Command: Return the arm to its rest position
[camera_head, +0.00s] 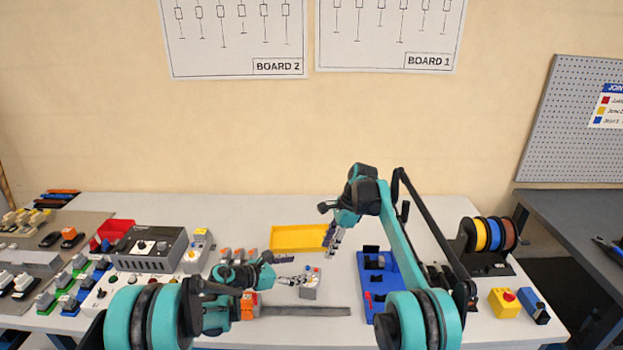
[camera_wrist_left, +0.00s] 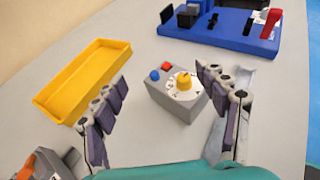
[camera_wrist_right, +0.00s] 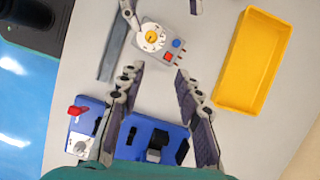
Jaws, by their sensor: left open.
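My left gripper (camera_head: 292,281) is open at a small grey box with a yellow dial and red and blue buttons (camera_head: 310,284). In the left wrist view the dial box (camera_wrist_left: 178,95) sits between the spread fingers, with nothing gripped. My right gripper (camera_head: 333,240) is raised above the table, between the yellow tray and the blue fixture. In the right wrist view its fingers (camera_wrist_right: 160,72) are spread and empty. The dial box (camera_wrist_right: 158,40) lies beyond them, with my left fingertips near it at the top edge.
An empty yellow tray (camera_head: 297,248) lies behind the dial box. A blue fixture (camera_head: 407,282) stands to the right, partly hidden by my right arm. A grey bar (camera_head: 318,311) lies in front. Switches and a grey control box (camera_head: 147,262) crowd the left. Coloured spools (camera_head: 484,239) stand at right.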

